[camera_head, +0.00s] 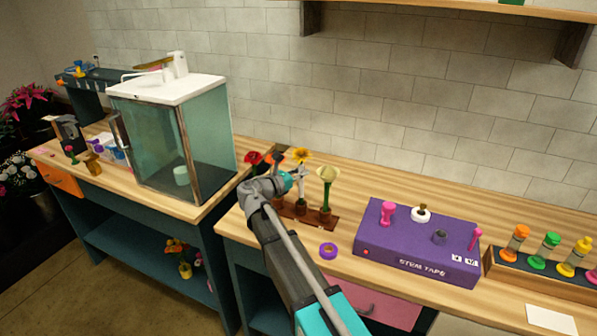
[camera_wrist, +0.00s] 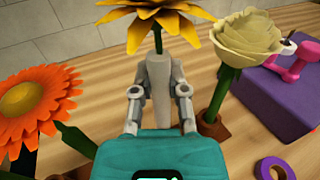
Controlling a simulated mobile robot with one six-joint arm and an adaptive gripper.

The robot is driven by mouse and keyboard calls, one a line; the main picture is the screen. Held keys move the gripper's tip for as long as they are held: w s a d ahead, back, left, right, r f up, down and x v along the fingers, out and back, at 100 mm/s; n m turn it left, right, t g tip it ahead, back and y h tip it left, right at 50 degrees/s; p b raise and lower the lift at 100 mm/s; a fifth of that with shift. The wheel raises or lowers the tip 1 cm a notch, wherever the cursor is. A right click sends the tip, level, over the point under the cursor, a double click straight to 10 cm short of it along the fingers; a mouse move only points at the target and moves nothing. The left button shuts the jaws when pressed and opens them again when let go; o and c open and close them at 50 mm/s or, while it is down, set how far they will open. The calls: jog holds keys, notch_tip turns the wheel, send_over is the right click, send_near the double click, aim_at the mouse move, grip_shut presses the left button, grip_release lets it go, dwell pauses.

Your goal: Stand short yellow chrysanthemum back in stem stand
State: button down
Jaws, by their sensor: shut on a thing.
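The yellow chrysanthemum (camera_head: 301,155) is upright at my gripper (camera_head: 299,175), above the brown stem stand (camera_head: 321,219). In the wrist view its yellow head (camera_wrist: 160,20) rises past the fingertips (camera_wrist: 157,92), and its short green stem runs down behind the pale grey part between them. My gripper is shut on it. The lower stem is hidden, so I cannot tell whether it touches the stand. A cream flower (camera_head: 327,174) stands in a holder to the right; it also shows in the wrist view (camera_wrist: 243,42). An orange flower (camera_wrist: 38,100) is to the left.
A red flower (camera_head: 252,159) is left of my gripper. A purple tape roll (camera_head: 328,251) lies in front of the stand. A purple stem tape box (camera_head: 418,246) stands to the right, and a glass cabinet (camera_head: 180,140) to the left. Bare wood lies behind the stand.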

aim_at(300, 183)
jog(key=shift+f+b, duration=1.95)
dwell(2.2)
jog(key=c, duration=0.6)
grip_release()
jog(key=o, duration=0.6)
jog(key=shift+s+a, duration=0.15)
jog(key=shift+s, duration=0.1)
jog(key=shift+v, duration=4.3)
